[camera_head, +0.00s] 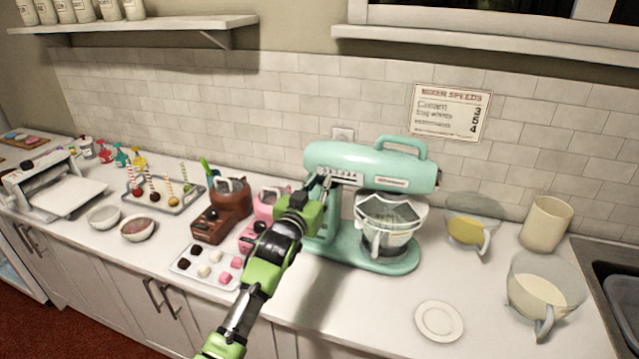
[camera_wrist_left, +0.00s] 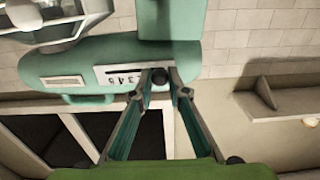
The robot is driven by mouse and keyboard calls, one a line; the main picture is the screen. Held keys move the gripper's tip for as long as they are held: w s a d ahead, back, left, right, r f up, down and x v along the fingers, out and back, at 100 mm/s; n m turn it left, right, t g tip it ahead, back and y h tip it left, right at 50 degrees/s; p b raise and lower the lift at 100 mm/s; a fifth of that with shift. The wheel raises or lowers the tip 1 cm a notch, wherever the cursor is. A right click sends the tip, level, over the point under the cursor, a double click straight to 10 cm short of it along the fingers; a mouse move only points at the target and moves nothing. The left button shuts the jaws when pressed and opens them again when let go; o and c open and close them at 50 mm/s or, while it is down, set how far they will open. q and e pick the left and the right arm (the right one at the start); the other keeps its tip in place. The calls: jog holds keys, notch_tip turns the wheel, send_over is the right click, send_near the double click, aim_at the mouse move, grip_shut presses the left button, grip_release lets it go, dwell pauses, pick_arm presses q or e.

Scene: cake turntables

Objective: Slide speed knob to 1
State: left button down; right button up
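The mint-green stand mixer (camera_head: 372,158) stands on the counter, with a pale speed scale (camera_head: 338,176) on the side of its head. My left gripper (camera_head: 326,183) reaches up to the left end of that scale. In the left wrist view, where the mixer appears upside down, the dark round speed knob (camera_wrist_left: 159,76) lies between the two fingertips of my left gripper (camera_wrist_left: 159,78), close to both. Whether the fingers press on it, I cannot tell. The knob is at the right end of the numbered scale (camera_wrist_left: 124,77) there. My right gripper is not in view.
A glass bowl (camera_head: 388,222) hangs under the mixer head. Pink (camera_head: 268,205) and brown (camera_head: 222,212) melting pots stand left of the mixer. Jugs (camera_head: 540,290) and a small plate (camera_head: 439,320) are to the right. A mixer speeds sign (camera_head: 449,112) hangs on the wall.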

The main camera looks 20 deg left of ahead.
pick_arm(q)
jog(key=shift+d, duration=0.75)
jog(key=c, duration=2)
grip_release()
jog(key=shift+o, duration=0.2)
jog(key=shift+a, duration=0.15)
jog(key=s, duration=1.2)
jog(key=shift+a, duration=0.2)
